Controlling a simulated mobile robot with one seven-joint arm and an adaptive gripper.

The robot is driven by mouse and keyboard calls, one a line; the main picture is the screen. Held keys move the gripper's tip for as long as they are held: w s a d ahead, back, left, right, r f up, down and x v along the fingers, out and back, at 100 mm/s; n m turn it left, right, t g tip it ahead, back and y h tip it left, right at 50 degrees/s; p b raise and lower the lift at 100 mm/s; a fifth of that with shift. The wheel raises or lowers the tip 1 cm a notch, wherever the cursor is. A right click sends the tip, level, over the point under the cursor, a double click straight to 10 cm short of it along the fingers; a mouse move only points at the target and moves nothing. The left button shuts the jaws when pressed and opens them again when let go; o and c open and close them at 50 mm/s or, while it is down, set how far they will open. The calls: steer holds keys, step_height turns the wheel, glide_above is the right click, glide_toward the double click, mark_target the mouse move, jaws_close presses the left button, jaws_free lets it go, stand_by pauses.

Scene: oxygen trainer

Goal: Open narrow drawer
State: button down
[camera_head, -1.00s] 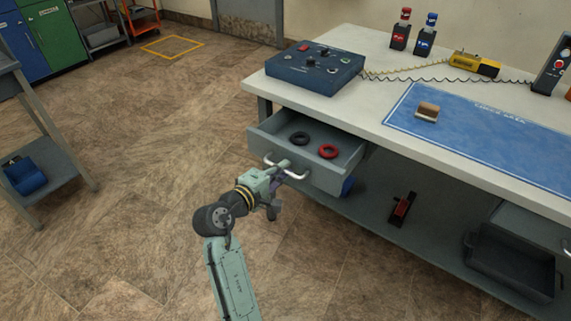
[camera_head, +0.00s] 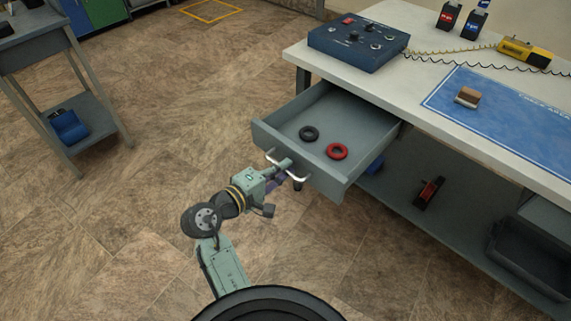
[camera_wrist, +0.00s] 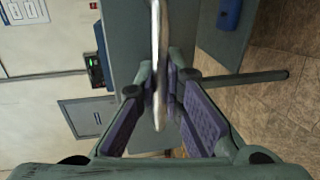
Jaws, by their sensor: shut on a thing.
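The narrow drawer (camera_head: 335,177) is a grey drawer pulled well out from under the left end of the workbench. A black ring (camera_head: 309,133) and a red ring (camera_head: 337,151) lie inside it. Its bar handle (camera_head: 298,179) is on the front face. My gripper (camera_head: 285,170) is at the handle, shut on it. In the wrist view the handle (camera_wrist: 158,60) passes between the purple finger pads of my gripper (camera_wrist: 165,95). The fingertips partly hide the handle in the head view.
The white bench top (camera_head: 410,95) carries a blue control box (camera_head: 357,42), a yellow device (camera_head: 524,53) and a blue mat (camera_head: 510,115). A dark bin (camera_head: 530,255) and a red item (camera_head: 428,192) are on the lower shelf. A side table (camera_head: 50,50) stands left. The floor between is clear.

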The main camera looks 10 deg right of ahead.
steer(key=c, duration=1.7)
jaws_free()
steer(key=v, duration=1.2)
